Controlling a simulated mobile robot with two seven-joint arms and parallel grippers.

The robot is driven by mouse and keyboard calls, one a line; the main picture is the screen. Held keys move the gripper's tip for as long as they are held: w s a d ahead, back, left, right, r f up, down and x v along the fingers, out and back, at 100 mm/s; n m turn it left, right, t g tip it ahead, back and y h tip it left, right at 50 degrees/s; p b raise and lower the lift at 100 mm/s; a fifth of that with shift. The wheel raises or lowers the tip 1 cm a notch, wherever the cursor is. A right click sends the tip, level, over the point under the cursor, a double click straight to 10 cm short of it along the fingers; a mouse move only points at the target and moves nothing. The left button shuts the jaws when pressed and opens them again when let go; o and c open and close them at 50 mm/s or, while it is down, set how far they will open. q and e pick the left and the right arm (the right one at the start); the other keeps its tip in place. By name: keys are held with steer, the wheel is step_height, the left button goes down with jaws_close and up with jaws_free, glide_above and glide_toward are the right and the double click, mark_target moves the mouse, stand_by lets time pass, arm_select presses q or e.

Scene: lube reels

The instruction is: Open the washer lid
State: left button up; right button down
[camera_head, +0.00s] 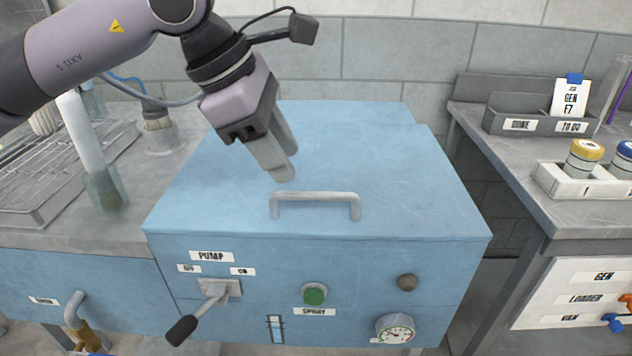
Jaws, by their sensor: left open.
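The washer is a blue box, and its blue lid (345,150) lies flat and shut on top. A grey bar handle (316,198) stands on the lid near its front edge. My left gripper (282,170) reaches in from the upper left, with its fingers pointing down over the lid, just behind and left of the handle. Its fingers are open and hold nothing. They look apart from the handle, though the exact gap is hard to tell. My right gripper is not in view.
The washer front (345,275) carries a pump lever (200,312), a green spray button (315,294) and a gauge (395,329). At right, a grey bench holds a divided bin (540,122) and a white rack with capped jars. At left stands a wire rack (50,175).

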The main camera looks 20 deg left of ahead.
mark_target(300, 195)
arm_select(q)
steer(key=shift+w+a+x, duration=0.15)
steer(key=shift+x, duration=1.55)
steer(key=shift+w+a+x, duration=0.15)
steer(key=shift+x, duration=1.55)
jaws_close()
